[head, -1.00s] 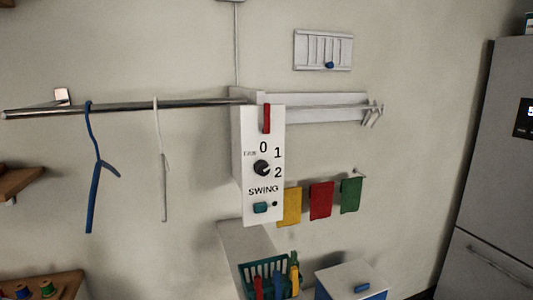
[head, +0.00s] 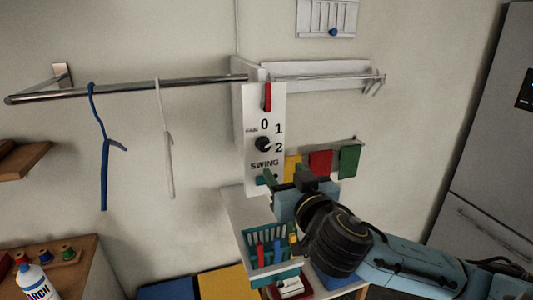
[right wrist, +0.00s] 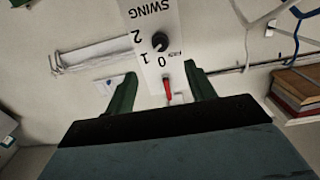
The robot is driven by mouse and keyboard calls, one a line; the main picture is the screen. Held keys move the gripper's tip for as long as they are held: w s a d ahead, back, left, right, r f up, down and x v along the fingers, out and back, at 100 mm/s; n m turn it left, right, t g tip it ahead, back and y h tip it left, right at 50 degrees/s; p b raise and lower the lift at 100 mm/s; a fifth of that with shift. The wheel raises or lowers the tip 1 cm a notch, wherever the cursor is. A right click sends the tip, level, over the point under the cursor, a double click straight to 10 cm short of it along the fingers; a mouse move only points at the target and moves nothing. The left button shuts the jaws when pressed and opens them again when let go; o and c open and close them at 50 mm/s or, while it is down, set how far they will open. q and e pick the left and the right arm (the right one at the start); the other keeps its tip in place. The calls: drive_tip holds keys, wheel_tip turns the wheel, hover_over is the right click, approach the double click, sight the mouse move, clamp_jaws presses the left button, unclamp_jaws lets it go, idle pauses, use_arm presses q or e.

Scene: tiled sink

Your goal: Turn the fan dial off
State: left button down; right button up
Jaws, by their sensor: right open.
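The fan dial (head: 263,144) is a black round knob on a white control panel (head: 251,110), marked 0, 1 and 2. Its light mark seems to face right, towards the 2, but it is small. The dial also shows upside down in the right wrist view (right wrist: 160,41). My right gripper (head: 286,178) is open and empty, below and right of the dial in the head view, over the panel's lower end. In the right wrist view its two green fingers (right wrist: 161,84) stand apart, with the panel beyond them. The swing button is partly hidden. My left gripper is not in view.
A red switch (head: 268,97) sits above the dial. A metal rail (head: 200,81) with blue and white hangers runs left. Coloured cloths (head: 320,163) hang right of the panel. A teal basket (head: 252,262) stands below.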

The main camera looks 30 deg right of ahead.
sight(265, 148)
drive_tip(key=b+x, duration=0.2)
drive_tip(key=x, duration=0.9)
drive_tip(key=shift+w+r, duration=0.1)
drive_tip(key=shift+w, duration=0.05)
drive_tip(key=shift+w+d, duration=0.1)
drive_tip(key=shift+w, duration=0.6)
drive_tip(key=c, duration=1)
